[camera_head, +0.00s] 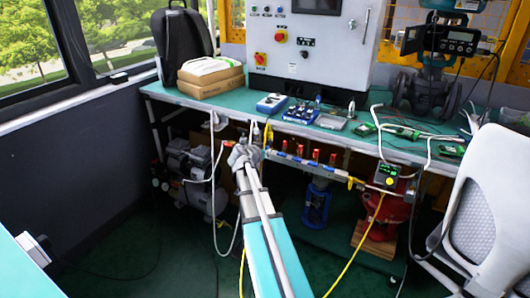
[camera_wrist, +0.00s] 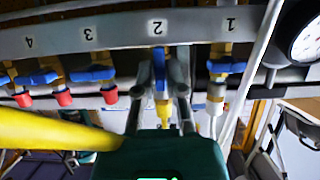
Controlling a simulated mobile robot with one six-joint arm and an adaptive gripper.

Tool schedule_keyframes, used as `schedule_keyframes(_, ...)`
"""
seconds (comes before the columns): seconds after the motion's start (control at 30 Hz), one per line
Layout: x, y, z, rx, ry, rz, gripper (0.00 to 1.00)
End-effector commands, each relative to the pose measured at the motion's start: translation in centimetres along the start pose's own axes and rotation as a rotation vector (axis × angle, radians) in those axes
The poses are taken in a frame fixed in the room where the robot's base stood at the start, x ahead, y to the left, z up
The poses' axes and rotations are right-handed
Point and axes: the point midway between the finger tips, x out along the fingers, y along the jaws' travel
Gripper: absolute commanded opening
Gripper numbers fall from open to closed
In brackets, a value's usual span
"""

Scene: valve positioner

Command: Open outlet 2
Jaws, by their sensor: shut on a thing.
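In the wrist view a grey manifold bar (camera_wrist: 110,36) carries upside-down labels 4, 3, 2 and 1. My gripper (camera_wrist: 160,88) is shut on the blue handle of outlet 2 (camera_wrist: 159,66), one finger on each side. This handle stands upright in the picture, in line with its brass outlet (camera_wrist: 163,112). The blue handles of outlet 1 (camera_wrist: 226,67) and outlet 3 (camera_wrist: 92,74) lie crosswise. In the head view my gripper (camera_head: 241,150) is at the left part of the manifold (camera_head: 318,166), under the bench; my arm hides the contact.
A yellow hose (camera_wrist: 45,130) crosses close to the wrist camera at left. A round gauge (camera_wrist: 307,40) sits at the right. In the head view the green bench (camera_head: 225,106) overhangs the manifold, with a compressor (camera_head: 190,165) at left and a grey chair (camera_head: 475,215) at right.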

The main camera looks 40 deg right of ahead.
Motion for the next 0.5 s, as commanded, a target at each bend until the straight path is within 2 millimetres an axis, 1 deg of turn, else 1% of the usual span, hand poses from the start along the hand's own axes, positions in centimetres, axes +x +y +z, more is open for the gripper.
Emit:
schedule_keyframes(0.17,-0.04,0.08,0.09,0.003,-0.003,0.002,0.0)
schedule_keyframes(0.2,-0.04,0.08,0.09,0.002,-0.002,0.002,0.2)
schedule_keyframes(0.33,-0.03,0.06,0.06,0.001,-0.001,0.001,0.44)
schedule_keyframes(0.37,-0.03,0.06,0.05,0.001,-0.001,0.001,0.49)
schedule_keyframes(0.5,-0.01,0.04,0.02,0.0,0.0,0.001,0.49)
